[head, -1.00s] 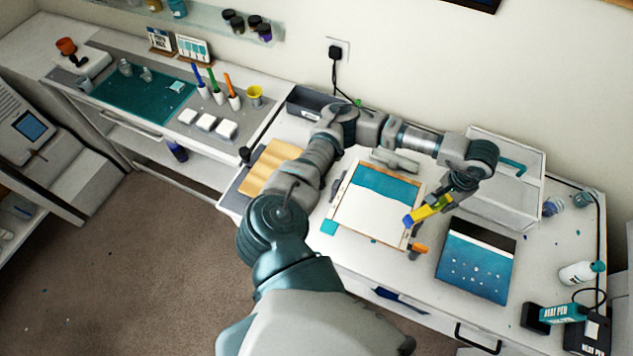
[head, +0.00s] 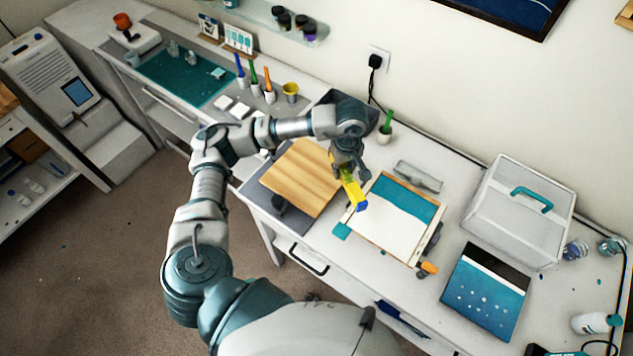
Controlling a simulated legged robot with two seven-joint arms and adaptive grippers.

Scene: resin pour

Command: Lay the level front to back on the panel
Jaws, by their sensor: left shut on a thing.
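The level is a yellow bar with a blue end (head: 350,186). My left gripper (head: 347,168) is shut on it and holds it tilted, its blue end pointing down and toward the front. It hangs over the back left edge of the panel (head: 388,232), beside the wooden board. The panel is white with a teal band at the back, on a wood-edged base. Whether the level touches anything below cannot be told. The fingertips are partly hidden by the hand. My right gripper is not in view.
A wooden board (head: 302,178) lies left of the panel. A grey tool (head: 418,176) lies behind it, and an orange-handled tool (head: 428,267) at its right. A potted green brush (head: 386,128) is behind.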

